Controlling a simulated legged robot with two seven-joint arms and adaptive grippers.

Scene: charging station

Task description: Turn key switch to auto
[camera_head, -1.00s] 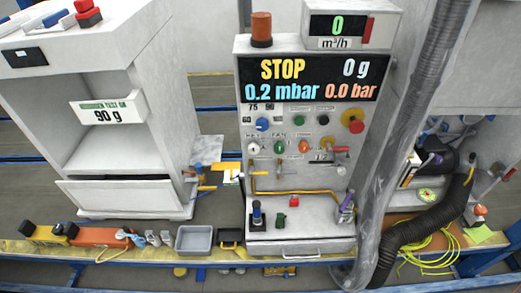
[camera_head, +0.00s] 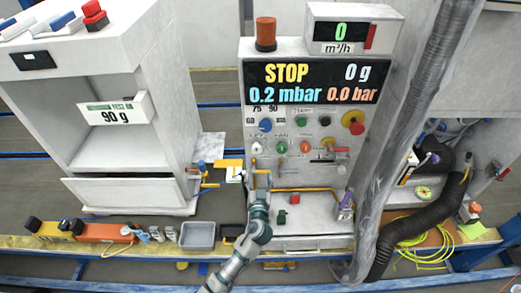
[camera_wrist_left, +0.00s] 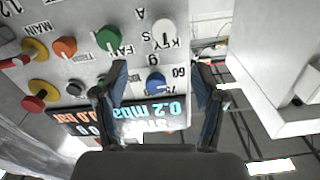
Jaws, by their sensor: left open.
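The key switch (camera_head: 257,147) is a round white knob at the left of the control panel, under the blue knob. It also shows in the left wrist view (camera_wrist_left: 163,32), with "KEY" printed beside it. That view shows the panel upside down. My left gripper (camera_head: 261,172) is in front of the panel, just below the key switch in the head view. In the left wrist view my left gripper (camera_wrist_left: 160,78) is open and empty. The blue knob (camera_wrist_left: 156,83) appears between its fingers, with the key switch beyond the fingertips. My right gripper is not in view.
Green (camera_head: 281,147) and orange (camera_head: 305,147) knobs sit right of the key switch. A yellow pipe (camera_head: 310,189) runs low across the panel. A grey hose (camera_head: 420,110) hangs at the right. A white cabinet (camera_head: 125,190) stands left, with a gap between.

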